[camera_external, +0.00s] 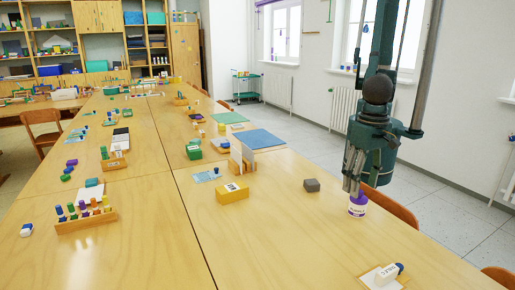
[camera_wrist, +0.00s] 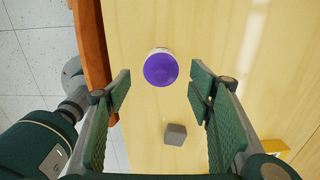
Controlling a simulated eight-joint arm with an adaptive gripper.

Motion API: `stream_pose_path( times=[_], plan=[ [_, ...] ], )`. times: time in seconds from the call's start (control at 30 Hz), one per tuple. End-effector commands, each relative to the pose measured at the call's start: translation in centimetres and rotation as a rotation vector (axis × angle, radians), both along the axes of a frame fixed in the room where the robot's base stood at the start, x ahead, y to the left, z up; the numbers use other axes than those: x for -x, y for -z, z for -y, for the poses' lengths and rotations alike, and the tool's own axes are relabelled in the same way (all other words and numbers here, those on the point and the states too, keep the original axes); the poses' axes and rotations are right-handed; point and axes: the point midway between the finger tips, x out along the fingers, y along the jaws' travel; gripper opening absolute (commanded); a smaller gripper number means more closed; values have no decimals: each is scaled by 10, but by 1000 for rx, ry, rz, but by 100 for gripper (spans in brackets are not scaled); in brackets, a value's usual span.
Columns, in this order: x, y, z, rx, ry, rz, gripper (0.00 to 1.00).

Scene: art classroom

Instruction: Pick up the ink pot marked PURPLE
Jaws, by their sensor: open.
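The ink pot (camera_external: 357,206) is a small white pot with a purple lid and purple marking on its label, too small to read. It stands upright near the right edge of the table, directly below my gripper (camera_external: 352,188) in the external view. In the wrist view, the round purple lid of the ink pot (camera_wrist: 160,69) shows from above, with a pale rim behind it. My gripper (camera_wrist: 160,82) is open, its green fingers on either side of the lid with gaps on both sides. I cannot tell how far the fingertips are above it.
A grey block (camera_external: 311,185) lies left of the pot. A yellow box (camera_external: 232,192) lies farther left. A chair back (camera_external: 391,208) stands just beyond the table edge. Table around the pot is clear.

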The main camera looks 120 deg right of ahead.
Motion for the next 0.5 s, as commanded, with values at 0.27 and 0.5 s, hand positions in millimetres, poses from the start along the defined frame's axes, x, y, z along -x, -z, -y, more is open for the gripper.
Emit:
stream_pose_path(
  times=[0.27,0.5],
  plan=[
    [-1,16,0,0,0,0,52],
    [-2,42,0,0,0,0,52]
  ],
)
